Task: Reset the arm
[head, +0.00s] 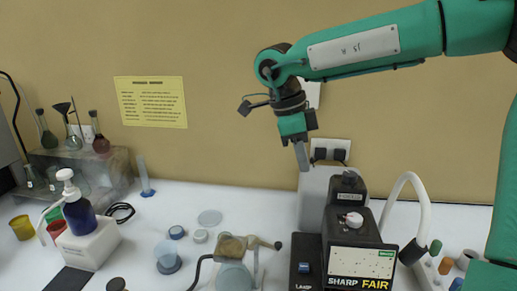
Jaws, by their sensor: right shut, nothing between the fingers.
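My right arm (380,45) is green and comes in from the right edge, reaching across the upper part of the head view. My right gripper (302,157) hangs from it and points down. It is shut and empty, in front of the tan wall and above the bench, just up and left of the black instrument (356,240). It touches nothing that I can make out. My left gripper is not in view.
The white bench (240,200) carries a blue pump bottle (78,214) on a white box, a glassware rack (115,165) at left, and small dishes (209,217) in the middle. A white curved tube (420,195) rises right of the instrument. A yellow notice (150,101) hangs on the wall.

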